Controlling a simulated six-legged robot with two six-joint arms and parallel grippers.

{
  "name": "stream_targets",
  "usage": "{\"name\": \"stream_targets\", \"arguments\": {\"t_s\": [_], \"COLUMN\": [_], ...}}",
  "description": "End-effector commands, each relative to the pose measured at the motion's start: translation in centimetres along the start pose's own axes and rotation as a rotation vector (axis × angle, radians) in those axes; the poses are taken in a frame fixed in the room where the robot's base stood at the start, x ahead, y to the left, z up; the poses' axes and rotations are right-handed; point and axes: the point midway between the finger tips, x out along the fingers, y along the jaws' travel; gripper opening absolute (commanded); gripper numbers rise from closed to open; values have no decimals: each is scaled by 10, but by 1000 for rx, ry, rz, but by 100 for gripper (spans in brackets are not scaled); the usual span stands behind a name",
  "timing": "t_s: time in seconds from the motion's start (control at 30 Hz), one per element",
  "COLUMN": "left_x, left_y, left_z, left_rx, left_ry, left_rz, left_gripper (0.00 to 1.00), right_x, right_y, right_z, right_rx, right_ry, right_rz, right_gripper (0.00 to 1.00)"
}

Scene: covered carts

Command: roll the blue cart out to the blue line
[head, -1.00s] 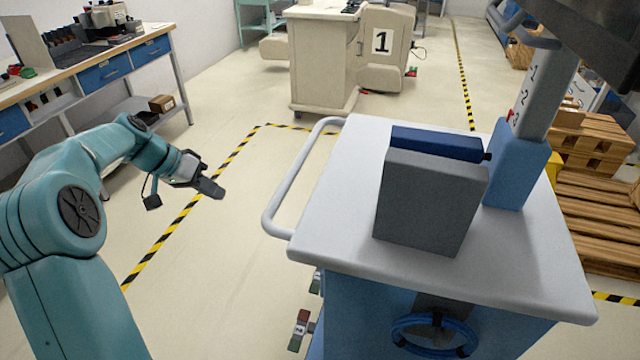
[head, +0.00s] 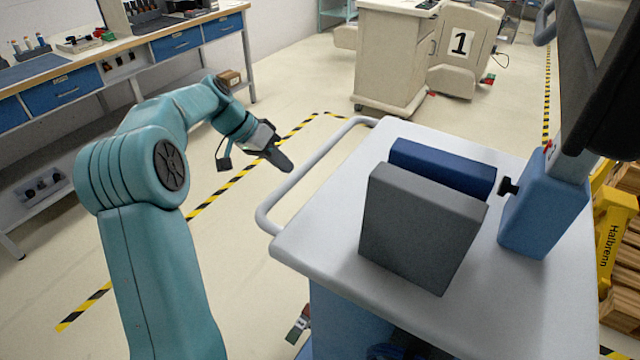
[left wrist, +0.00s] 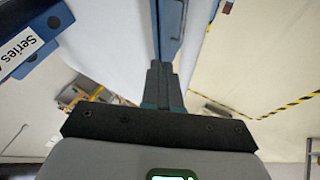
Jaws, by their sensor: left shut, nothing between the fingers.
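The blue cart has a blue body and a pale grey top (head: 325,220), close in front of me at the lower right in the head view. Its grey push handle (head: 295,190) sticks out on the left side. My left gripper (head: 283,162) is shut and empty, pointing down and right beside the handle in the picture. I cannot tell whether it touches the handle. The shut fingers also show in the left wrist view (left wrist: 165,85). No blue line shows on the floor. My right gripper is not in view.
A workbench (head: 130,60) lines the left. Yellow-black tape (head: 85,305) marks open floor.

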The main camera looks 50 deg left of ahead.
Motion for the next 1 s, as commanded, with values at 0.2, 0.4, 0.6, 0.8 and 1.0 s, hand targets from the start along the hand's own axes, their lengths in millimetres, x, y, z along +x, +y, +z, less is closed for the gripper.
{"name": "stream_targets", "arguments": {"t_s": [0.2, 0.4, 0.6, 0.8, 1.0], "left_x": [16, 53, 83, 96, 97], "left_y": [-4, -5, -5, -4, -4], "left_z": [4, 6, 5, 3, 2], "left_rx": [-1, -1, -1, -1, 0], "left_ry": [-3, -2, -2, -1, 0], "left_rz": [3, 4, 2, 0, 0], "left_gripper": [0, 0, 0, 0, 0], "right_x": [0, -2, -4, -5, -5], "right_y": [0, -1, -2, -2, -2], "right_z": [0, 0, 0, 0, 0], "right_rx": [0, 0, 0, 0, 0], "right_ry": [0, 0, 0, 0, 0], "right_rz": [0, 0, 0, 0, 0], "right_gripper": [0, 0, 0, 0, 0]}}
